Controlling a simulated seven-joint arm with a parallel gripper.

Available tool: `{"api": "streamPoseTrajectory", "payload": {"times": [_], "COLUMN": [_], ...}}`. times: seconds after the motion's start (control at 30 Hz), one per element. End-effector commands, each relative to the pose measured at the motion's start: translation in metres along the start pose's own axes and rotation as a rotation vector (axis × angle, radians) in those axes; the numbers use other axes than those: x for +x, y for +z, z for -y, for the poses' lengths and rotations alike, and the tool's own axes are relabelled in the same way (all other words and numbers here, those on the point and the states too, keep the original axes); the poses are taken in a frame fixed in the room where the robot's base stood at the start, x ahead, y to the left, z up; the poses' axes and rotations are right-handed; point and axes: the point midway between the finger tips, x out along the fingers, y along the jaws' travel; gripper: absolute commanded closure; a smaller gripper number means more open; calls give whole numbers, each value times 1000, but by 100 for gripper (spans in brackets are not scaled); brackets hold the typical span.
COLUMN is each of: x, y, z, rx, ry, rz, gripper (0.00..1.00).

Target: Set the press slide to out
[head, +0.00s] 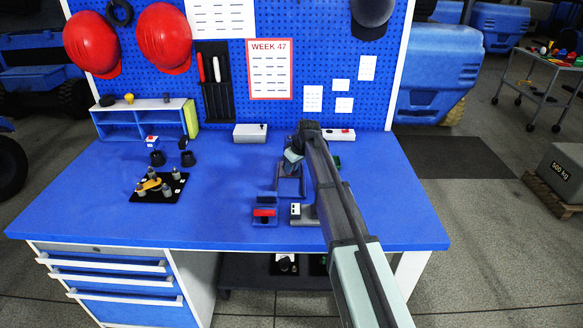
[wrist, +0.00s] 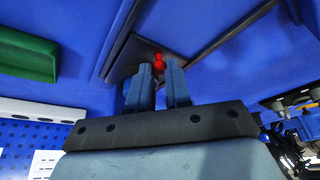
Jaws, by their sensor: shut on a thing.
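My gripper (wrist: 163,75) points at a dark grey fixture (wrist: 122,58) with a red knob (wrist: 159,60) on it. The fingers are closed around the knob, and its red top shows between and just past the fingertips. In the head view my gripper (head: 291,158) is partly hidden by my own arm, above a grey frame (head: 290,187) on the blue bench. This looks like the press. Most of the slide is hidden, so its position cannot be read.
Near the front are a fixture with a red block (head: 264,213) and a grey one with a white switch plate (head: 296,210). A black tray with pegs (head: 158,188) lies left. A white box (head: 250,132) stands at the back. The bench between tray and frame is clear.

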Motion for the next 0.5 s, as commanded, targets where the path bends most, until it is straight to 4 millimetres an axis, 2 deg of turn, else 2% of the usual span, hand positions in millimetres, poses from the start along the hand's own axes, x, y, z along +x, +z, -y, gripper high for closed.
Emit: {"api": "streamPoseTrajectory", "payload": {"times": [0.17, 0.5], "x": [-4, -24], "y": [9, 60], "z": [9, 64], "rx": [0, -1], "ry": [0, -1], "rz": [0, 0], "gripper": [100, 100]}}
